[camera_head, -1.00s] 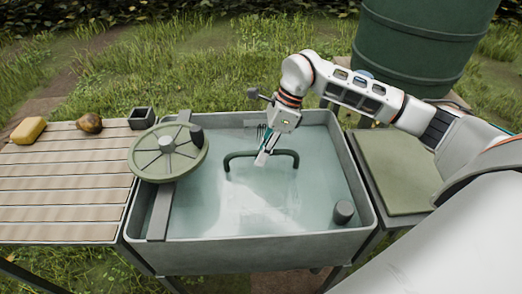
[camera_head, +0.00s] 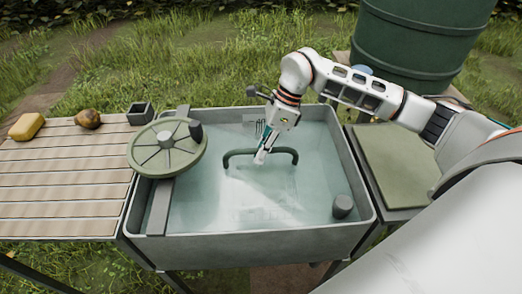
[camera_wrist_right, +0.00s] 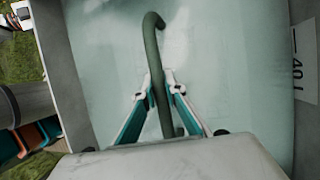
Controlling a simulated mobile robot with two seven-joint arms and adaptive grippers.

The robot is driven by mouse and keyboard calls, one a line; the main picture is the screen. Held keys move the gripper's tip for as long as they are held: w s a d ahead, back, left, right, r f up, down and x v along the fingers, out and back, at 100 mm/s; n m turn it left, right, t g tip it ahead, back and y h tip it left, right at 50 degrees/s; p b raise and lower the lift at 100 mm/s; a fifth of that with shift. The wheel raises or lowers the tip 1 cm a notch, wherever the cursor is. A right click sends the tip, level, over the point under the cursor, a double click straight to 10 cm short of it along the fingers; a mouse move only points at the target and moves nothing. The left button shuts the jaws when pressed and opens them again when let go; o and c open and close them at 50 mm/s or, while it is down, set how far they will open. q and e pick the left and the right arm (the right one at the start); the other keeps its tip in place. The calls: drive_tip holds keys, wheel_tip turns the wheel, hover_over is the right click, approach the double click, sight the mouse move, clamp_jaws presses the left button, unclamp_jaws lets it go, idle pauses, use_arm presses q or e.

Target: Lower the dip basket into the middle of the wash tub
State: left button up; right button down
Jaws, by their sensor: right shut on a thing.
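The wash tub (camera_head: 250,250) is a grey rectangular basin of pale blue-green water; its wall also shows in the right wrist view (camera_wrist_right: 52,55). A dark green arched handle of the dip basket (camera_head: 288,152) stands near the tub's middle, slightly towards the back; the basket body cannot be made out in the water. My right gripper (camera_head: 261,158) reaches down over the tub with its fingers at the middle of the handle. In the right wrist view, my right gripper (camera_wrist_right: 158,92) has its two fingers closed on either side of the handle (camera_wrist_right: 151,45). My left gripper is not in view.
A round green spoked wheel (camera_head: 167,150) covers the tub's left part, above a grey bar (camera_head: 160,208). A grey cylinder (camera_head: 342,206) is at the front right. A slatted table (camera_head: 65,180) stands left, a green-topped stand (camera_head: 395,165) right, and a large green barrel (camera_head: 412,40) behind.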

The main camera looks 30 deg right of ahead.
drive_tip(key=shift+s+a+f, duration=0.25)
drive_tip(key=shift+s+f, duration=0.15)
drive_tip(key=shift+s, duration=0.1)
idle(0.3)
drive_tip(key=c, duration=2)
unclamp_jaws()
drive_tip(key=shift+d, duration=0.1)
drive_tip(key=v, duration=1.2)
drive_tip(key=shift+w, duration=0.1)
